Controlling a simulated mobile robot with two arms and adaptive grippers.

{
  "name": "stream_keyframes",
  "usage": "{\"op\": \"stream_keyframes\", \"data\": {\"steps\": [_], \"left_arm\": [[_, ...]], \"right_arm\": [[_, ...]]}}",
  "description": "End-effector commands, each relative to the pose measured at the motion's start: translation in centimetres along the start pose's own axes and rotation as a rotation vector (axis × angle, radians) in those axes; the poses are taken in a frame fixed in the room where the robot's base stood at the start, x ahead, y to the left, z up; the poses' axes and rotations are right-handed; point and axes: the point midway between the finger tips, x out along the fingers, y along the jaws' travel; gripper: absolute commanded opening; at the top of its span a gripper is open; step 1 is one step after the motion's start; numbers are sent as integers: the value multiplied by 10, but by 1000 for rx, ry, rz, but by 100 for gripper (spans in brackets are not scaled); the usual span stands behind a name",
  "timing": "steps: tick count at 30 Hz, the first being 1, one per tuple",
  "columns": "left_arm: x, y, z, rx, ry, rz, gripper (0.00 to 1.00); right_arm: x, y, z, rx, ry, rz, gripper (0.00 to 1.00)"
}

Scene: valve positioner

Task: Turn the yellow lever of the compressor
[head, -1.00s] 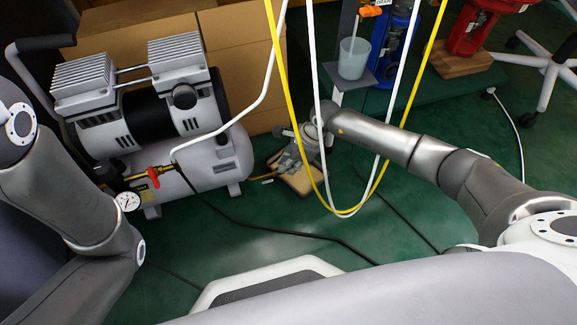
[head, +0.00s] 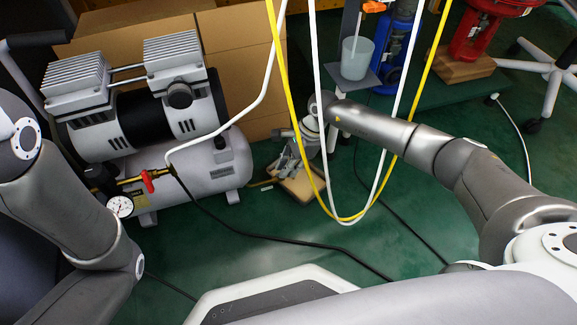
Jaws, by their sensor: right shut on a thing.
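The compressor (head: 205,162) stands at the left, with a grey tank under a black motor and finned heads. A brass valve with a red handle (head: 148,182) and a pressure gauge (head: 120,206) sit at its front. I cannot make out a yellow lever on the compressor for certain. A small yellow strip (head: 262,184) shows just right of the tank. My right gripper (head: 285,165) points down over a wooden board, right of the tank. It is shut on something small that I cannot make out. My left arm shows at the left, but its gripper is out of view.
A yellow hose (head: 290,100) and a white hose (head: 318,95) hang in loops before my right arm. The wooden board (head: 303,184) lies on the green floor. A cup (head: 355,58) and a blue device (head: 395,45) stand behind. Cardboard boxes (head: 245,60) back the compressor.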

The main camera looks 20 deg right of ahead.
Motion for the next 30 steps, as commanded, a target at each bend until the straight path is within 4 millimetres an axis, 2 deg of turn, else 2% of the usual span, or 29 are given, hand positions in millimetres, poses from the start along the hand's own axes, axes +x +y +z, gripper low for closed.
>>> {"op": "stream_keyframes", "data": {"steps": [2,3,8,19,25,30], "left_arm": [[0,0,1,0,-2,0,0],[0,0,1,0,-2,0,0],[-1,0,2,0,-4,0,0],[-2,-1,3,1,-9,-4,0],[-1,-1,2,0,-6,-3,0],[-1,0,1,0,-5,-2,0]], "right_arm": [[0,0,-1,-2,3,-1,0],[0,0,-1,-2,3,-1,14],[0,0,-1,-1,3,-1,35],[-4,-1,0,0,1,-2,35],[-33,-1,-2,-1,3,-6,35],[-47,0,-43,6,4,-2,35]]}}
